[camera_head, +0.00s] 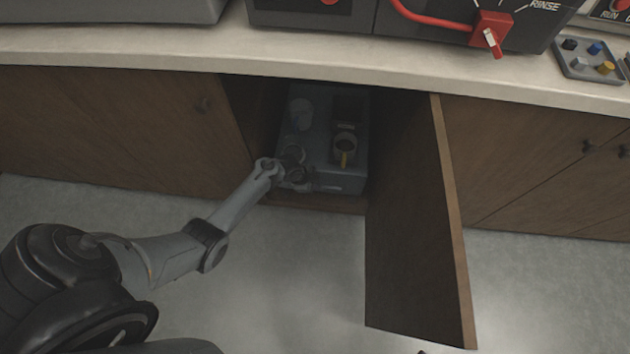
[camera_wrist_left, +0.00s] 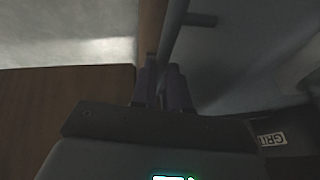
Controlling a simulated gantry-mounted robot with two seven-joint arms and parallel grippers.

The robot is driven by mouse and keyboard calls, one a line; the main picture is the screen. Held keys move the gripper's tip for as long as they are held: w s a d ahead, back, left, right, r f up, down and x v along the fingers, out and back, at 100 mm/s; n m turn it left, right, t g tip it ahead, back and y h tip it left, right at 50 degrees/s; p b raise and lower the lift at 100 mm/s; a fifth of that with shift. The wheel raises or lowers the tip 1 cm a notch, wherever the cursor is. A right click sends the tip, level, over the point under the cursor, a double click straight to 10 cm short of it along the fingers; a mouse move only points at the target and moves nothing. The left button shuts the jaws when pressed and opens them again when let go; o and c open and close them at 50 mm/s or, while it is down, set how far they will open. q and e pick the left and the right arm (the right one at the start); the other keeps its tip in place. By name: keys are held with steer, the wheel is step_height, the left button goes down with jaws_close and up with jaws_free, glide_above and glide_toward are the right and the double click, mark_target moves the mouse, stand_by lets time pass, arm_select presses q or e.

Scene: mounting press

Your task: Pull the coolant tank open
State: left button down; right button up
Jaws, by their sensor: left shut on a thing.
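The coolant tank (camera_head: 345,184) is a grey box inside the open, dark cabinet under the counter. A cup-like part with a yellow piece (camera_head: 344,149) and a pale round part (camera_head: 300,113) show on its top. My left gripper (camera_head: 300,182) is at the tank's front left. In the left wrist view its fingers (camera_wrist_left: 164,88) are shut on a thin grey bar (camera_wrist_left: 172,40), which looks like the tank's handle. The fingers hide where they meet the bar. The tank's grey side (camera_wrist_left: 235,65) fills the right of that view. My right gripper is not in view.
An open wooden door (camera_head: 415,235) stands out into the room, right of the tank. Closed cabinet doors (camera_head: 110,130) flank the opening. The counter (camera_head: 350,65) overhangs it, with machines and a small tray (camera_head: 590,72) on top. The floor (camera_head: 300,290) in front is clear.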

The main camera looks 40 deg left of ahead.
arm_select(q)
steer(key=s+d+p, duration=0.8)
steer(key=s+d, duration=0.1)
steer(key=s, duration=0.4)
steer(key=s+d+p, duration=0.7)
steer(key=s+d, duration=0.2)
steer(key=s, duration=0.4)
steer(key=shift+p, duration=0.35)
steer(key=c, duration=1.1)
jaws_free()
steer(key=shift+d, duration=0.1)
steer(key=shift+r, duration=0.1)
